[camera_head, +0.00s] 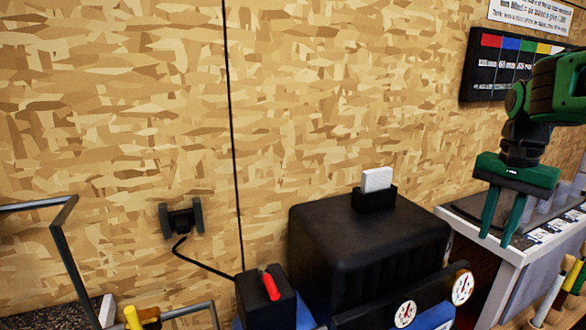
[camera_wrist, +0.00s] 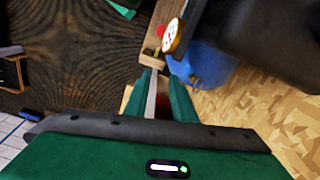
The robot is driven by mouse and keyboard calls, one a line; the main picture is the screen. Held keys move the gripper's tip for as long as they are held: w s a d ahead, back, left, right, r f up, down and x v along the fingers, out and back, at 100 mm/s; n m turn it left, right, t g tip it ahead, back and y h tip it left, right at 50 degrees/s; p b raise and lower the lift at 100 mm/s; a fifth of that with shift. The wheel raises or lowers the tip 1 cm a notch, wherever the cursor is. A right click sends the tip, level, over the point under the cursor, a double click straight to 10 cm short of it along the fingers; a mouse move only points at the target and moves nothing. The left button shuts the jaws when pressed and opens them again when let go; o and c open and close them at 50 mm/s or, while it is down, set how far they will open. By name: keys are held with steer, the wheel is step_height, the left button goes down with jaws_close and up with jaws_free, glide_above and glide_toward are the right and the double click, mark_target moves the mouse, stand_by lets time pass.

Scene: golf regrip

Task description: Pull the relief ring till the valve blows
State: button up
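The compressor is a black box (camera_head: 365,245) with blue parts low on it. Two white gauges (camera_head: 462,288) (camera_head: 405,313) are on its front. A gauge also shows in the wrist view (camera_wrist: 173,36), with a red part (camera_wrist: 162,31) and a small brass-coloured piece (camera_wrist: 158,56) beside it. I cannot make out the relief ring or valve clearly in either view. My gripper (camera_head: 497,236) is green, points down and hangs to the right of the compressor, near the bench corner. Its fingers (camera_wrist: 158,72) are apart with nothing visibly held; the gauge lies beyond their tips.
A white-edged bench (camera_head: 505,252) with clear cups stands at the right, with coloured-handled clubs or tools (camera_head: 575,275) in front. A black switch box with a red lever (camera_head: 270,285) stands left of the compressor, its cable running to a wall socket (camera_head: 181,220). Metal rails (camera_head: 68,250) are far left.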

steer(key=s+f+n, duration=0.1)
steer(key=s+f, duration=0.2)
steer(key=s, duration=0.3)
steer(key=s+f+n, duration=0.2)
steer(key=s+f, duration=0.2)
steer(key=s, duration=0.3)
steer(key=s+a+f+n, duration=0.1)
steer(key=s+f, duration=0.3)
steer(key=s, duration=0.3)
steer(key=shift+f, duration=0.2)
steer(key=c, duration=0.3)
steer(key=shift+s+f+n, duration=0.2)
steer(key=shift+n, duration=0.1)
jaws_close()
steer(key=shift+w+a, duration=0.1)
steer(key=shift+a, duration=0.05)
